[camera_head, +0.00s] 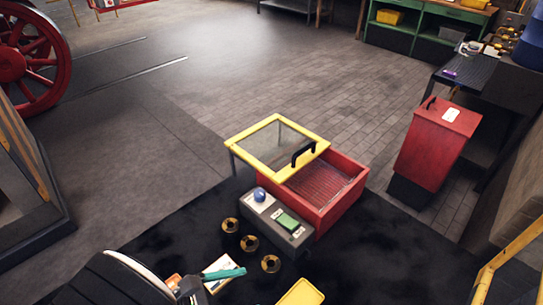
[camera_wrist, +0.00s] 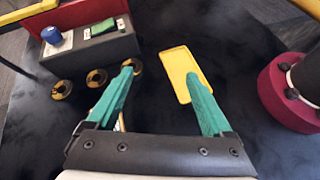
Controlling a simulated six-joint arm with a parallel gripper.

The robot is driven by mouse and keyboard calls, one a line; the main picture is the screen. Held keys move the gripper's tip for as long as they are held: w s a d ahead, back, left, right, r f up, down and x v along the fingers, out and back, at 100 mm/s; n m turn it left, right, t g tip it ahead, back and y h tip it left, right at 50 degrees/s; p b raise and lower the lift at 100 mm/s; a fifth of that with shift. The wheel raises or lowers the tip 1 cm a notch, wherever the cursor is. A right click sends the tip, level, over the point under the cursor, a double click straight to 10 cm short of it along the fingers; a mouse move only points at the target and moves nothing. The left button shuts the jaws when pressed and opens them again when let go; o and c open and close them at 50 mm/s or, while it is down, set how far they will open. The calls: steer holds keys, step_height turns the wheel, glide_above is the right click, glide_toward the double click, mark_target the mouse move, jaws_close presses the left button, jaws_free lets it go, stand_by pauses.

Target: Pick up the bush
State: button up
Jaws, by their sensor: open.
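Three brass, ring-shaped bushes lie in a diagonal row on the black table top: one at the far end (camera_head: 230,225), one in the middle (camera_head: 249,242) and one at the near end (camera_head: 271,264). In the wrist view they show at the upper left, at the left (camera_wrist: 62,89), in the middle (camera_wrist: 96,77) and at the right (camera_wrist: 133,66). My gripper (camera_wrist: 159,76) has teal fingers spread apart with nothing between them. Its left fingertip partly overlaps the rightmost bush in the wrist view. In the head view my gripper (camera_head: 228,273) is left of the near bush.
A yellow tray (camera_wrist: 175,62) lies beyond my right finger. A grey block (camera_head: 262,222) with a blue knob and green pad stands behind the bushes. Behind it is a red bin (camera_head: 345,190) with a yellow-framed lid (camera_head: 241,137). A white card (camera_head: 218,286) lies below my gripper.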

mark_target(266, 271)
steer(key=a+f+n+t, duration=0.2)
steer(key=a+n, duration=0.1)
steer(key=a+f+n+t, duration=0.1)
steer(key=n, duration=0.1)
steer(key=shift+s+a+f+t+y, duration=0.3)
steer(key=shift+s+a+f+y, duration=0.05)
steer(key=shift+a+f+y, duration=0.05)
steer(key=x, duration=1)
steer(key=f+x, duration=0.1)
steer(key=x, duration=0.4)
steer(key=shift+w+a, duration=0.1)
steer(key=shift+w, duration=0.1)
jaws_close()
